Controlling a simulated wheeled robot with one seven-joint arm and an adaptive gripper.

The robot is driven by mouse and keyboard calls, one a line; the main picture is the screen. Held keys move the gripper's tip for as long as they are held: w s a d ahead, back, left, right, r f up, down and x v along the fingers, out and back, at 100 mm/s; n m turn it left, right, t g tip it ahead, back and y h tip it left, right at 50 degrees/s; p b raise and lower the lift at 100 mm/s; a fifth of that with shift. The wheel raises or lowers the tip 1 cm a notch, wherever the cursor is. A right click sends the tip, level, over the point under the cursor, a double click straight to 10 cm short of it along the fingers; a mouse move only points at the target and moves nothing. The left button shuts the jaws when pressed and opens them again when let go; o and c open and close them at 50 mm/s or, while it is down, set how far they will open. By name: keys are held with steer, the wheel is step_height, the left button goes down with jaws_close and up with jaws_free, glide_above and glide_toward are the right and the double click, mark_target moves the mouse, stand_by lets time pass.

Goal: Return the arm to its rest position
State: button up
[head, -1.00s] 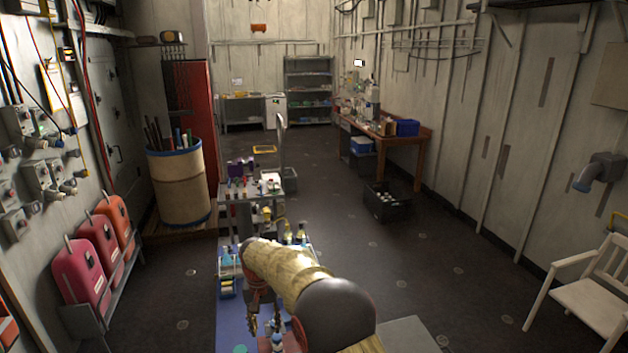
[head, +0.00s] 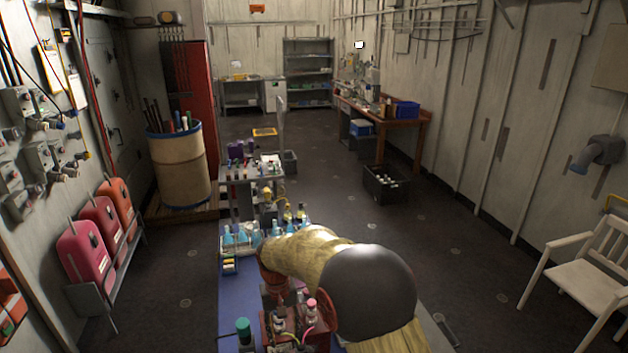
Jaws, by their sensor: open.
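My arm comes in from the bottom right, with a gold link, a large black elbow joint and a second gold link bent back to the left. My gripper (head: 279,302) hangs at the left end of that link, over the near part of the blue-topped bench (head: 236,290). Its reddish-brown wrist shows, but the fingers are small and partly hidden among the things below. It is open, and I see nothing held in it. A red tray (head: 268,328) with several small bottles stands just below it.
A green-capped bottle (head: 244,330) and several blue flasks stand on the bench close to the arm. A black crate (head: 386,185) lies on the floor beyond. A white chair (head: 590,270) stands at the right. The floor between bench and chair is mostly clear.

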steer(key=s+d+r+m+t+b, duration=0.1)
steer(key=s+d+r+t+b, duration=0.1)
steer(key=s+d, duration=0.7)
steer(key=s+d+r+m+t+b, duration=0.1)
steer(key=s+d+r+t+b, duration=0.1)
steer(key=s+d+r+b, duration=0.2)
steer(key=s+d+r+m+t+b, duration=0.1)
steer(key=s+d+r+t+b, duration=0.1)
steer(key=s+d+b, duration=0.6)
steer(key=shift+s+d+r+y, duration=0.3)
steer(key=shift+s+d+r, duration=0.3)
steer(key=shift+s+d, duration=3.35)
